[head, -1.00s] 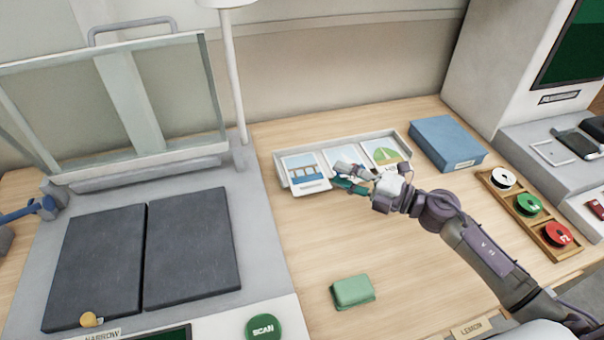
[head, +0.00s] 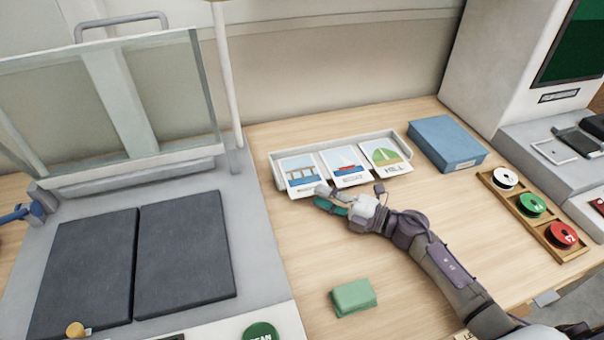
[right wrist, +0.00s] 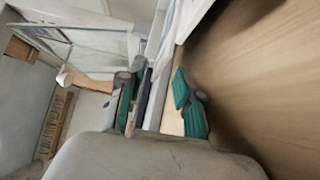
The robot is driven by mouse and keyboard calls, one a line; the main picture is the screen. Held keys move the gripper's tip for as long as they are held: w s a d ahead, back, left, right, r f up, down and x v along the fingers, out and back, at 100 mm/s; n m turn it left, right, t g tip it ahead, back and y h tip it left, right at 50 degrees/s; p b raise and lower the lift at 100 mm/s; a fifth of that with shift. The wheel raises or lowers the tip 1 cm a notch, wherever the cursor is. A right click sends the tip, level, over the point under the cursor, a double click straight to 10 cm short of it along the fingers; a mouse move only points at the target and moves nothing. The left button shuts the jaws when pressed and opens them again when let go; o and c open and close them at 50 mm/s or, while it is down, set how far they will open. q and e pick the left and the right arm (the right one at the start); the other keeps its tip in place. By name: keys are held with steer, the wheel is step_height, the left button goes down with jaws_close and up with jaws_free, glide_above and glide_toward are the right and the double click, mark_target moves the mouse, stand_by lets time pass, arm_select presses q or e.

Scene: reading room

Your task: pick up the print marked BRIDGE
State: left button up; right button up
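Three prints lean in a white tray (head: 283,150). The left print (head: 299,170) has a blue picture with a pale, bridge-like structure; its label is partly covered by my right gripper. The middle print (head: 344,163) shows a red boat, its label too small to read. The right print (head: 386,158) shows a green hill and reads HILL. My right gripper (head: 325,198) is at the lower right corner of the left print. In the right wrist view its green fingers (right wrist: 162,88) stand apart, with a pale edge between them; contact is unclear.
A blue box (head: 445,140) stands right of the tray, and a wooden rack (head: 510,197) of spools lies farther right. A green block (head: 353,296) sits in front. The scanner with dark pads (head: 184,255) and glass stands left. The table between is clear.

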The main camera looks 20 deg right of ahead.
mark_target(310, 191)
steer(key=x, duration=0.4)
steer(key=shift+w+a, duration=0.1)
steer(key=shift+w, duration=0.1)
jaws_close()
steer(key=shift+r, duration=0.1)
